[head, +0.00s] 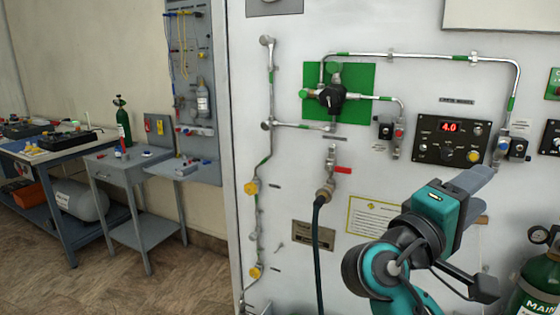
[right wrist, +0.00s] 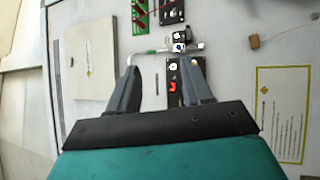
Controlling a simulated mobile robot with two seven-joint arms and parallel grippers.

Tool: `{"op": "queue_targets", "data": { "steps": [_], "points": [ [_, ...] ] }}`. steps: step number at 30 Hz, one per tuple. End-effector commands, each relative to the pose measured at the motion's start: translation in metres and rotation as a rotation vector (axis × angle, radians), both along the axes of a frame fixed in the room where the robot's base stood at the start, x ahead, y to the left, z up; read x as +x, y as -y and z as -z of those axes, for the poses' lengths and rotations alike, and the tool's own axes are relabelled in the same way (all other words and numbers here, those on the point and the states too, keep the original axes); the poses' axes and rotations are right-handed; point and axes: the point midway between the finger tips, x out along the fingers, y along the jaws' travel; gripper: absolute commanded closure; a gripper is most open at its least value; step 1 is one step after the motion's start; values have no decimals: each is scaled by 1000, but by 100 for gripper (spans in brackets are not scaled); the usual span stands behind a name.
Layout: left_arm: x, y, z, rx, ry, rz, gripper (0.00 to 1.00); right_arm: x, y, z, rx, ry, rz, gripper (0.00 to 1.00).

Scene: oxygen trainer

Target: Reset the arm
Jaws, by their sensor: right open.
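My right gripper (head: 482,190) is at the end of my teal and dark grey arm, low on the right in front of the white trainer panel (head: 300,175). In the right wrist view (right wrist: 162,68) its two grey fingers stand wide apart with nothing held between them. Behind the gap is a black control box (right wrist: 174,92) with a red lit display. In the head view this control box (head: 450,140) reads 4.0 and sits just above the gripper. My left gripper is in neither view.
Silver pipes (head: 440,58), a green-backed valve (head: 333,96) and a dark hose (head: 318,250) are on the panel. A green cylinder (head: 535,290) stands at the lower right. Tables with tools (head: 127,160) stand at the left. Open floor (head: 150,285) lies before them.

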Motion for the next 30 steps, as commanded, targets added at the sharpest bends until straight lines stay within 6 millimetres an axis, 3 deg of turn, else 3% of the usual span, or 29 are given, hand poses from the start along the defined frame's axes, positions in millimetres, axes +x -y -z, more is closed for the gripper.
{"op": "queue_targets", "data": {
  "steps": [3, 12, 18, 22, 26, 30],
  "points": [
    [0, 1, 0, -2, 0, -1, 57, -5, 33, -8, -134, 1, 74, 50],
    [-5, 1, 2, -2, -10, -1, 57, -18, 87, -33, -372, 1, 207, 50],
    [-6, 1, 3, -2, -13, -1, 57, 27, 86, 62, -268, -216, -116, 50],
    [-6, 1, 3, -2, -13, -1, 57, 40, 82, 138, -133, -338, -331, 50],
    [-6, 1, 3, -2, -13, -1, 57, 31, 70, 231, 101, -445, -556, 50],
    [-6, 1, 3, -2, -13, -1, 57, -8, 50, 326, 456, -504, -752, 50]
  ]
}}
